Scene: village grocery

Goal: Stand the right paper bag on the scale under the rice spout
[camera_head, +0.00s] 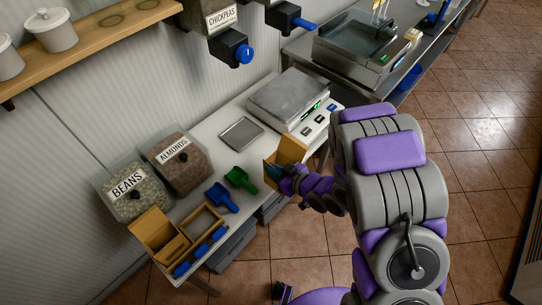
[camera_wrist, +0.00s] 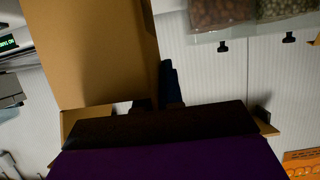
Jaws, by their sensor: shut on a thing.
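My gripper (camera_head: 275,171) is shut on a brown paper bag (camera_head: 291,150), held at the front edge of the counter. In the wrist view the bag (camera_wrist: 85,50) fills the upper left, and the dark gripper fingers (camera_wrist: 160,103) cover part of it. The scale (camera_head: 288,97), with a grey plate and a green display, stands on the counter beyond the bag. The bag is apart from the scale's plate. A spout with a blue knob (camera_head: 290,18) is at the top, its label out of view. The other spout (camera_head: 232,48) is marked CHICKPEAS. I see no rice label.
Bins of beans (camera_head: 134,192) and almonds (camera_head: 180,163) stand against the wall. A green scoop (camera_head: 240,179) and a blue scoop (camera_head: 220,197) lie on the counter. A flat metal tray (camera_head: 241,133) lies left of the scale. Brown holders (camera_head: 160,237) stand at the near end.

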